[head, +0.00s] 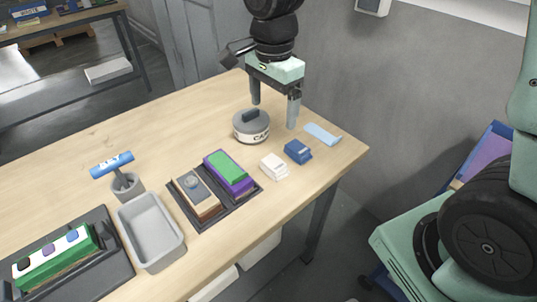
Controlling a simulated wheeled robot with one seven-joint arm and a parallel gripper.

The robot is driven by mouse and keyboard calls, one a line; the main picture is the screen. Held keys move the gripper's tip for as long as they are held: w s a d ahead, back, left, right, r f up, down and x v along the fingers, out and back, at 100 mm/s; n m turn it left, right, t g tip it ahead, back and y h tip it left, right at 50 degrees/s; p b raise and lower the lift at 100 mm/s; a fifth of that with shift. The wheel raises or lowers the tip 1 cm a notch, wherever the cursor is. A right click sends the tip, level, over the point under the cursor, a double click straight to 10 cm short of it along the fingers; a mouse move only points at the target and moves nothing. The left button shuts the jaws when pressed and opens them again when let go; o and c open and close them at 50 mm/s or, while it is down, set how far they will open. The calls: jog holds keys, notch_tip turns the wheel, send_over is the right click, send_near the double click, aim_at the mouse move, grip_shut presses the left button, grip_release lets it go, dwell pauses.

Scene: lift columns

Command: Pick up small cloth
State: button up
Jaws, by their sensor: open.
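The small cloth (323,134) is light blue and lies flat on the wooden table (130,137) near its far right corner. My gripper (273,117) points down with its two fingers spread apart and nothing between them. It is above the table to the left of the cloth, behind a round grey container. The right finger is the one closer to the cloth, and a gap shows between them. How high the fingertips are above the table is hard to tell.
A blue block (298,151) and a white block (273,166) lie just in front of the cloth. A dark tray (205,222) holds boxes. The table's right edge is close to the cloth.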

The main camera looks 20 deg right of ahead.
send_over(275, 163)
jog(key=f, duration=0.7)
jog(key=f+p, duration=0.1)
jog(key=f, duration=0.3)
jog(key=shift+w+a+f, duration=0.2)
jog(key=shift+a+f, duration=0.05)
jog(key=shift+a, duration=0.05)
jog(key=f, duration=0.4)
jog(key=shift+s+d+f+p, duration=0.2)
jog(key=shift+s+d+p, duration=0.1)
jog(key=shift+p, duration=0.1)
jog(key=shift+f, duration=0.6)
jog(key=c, duration=1.1)
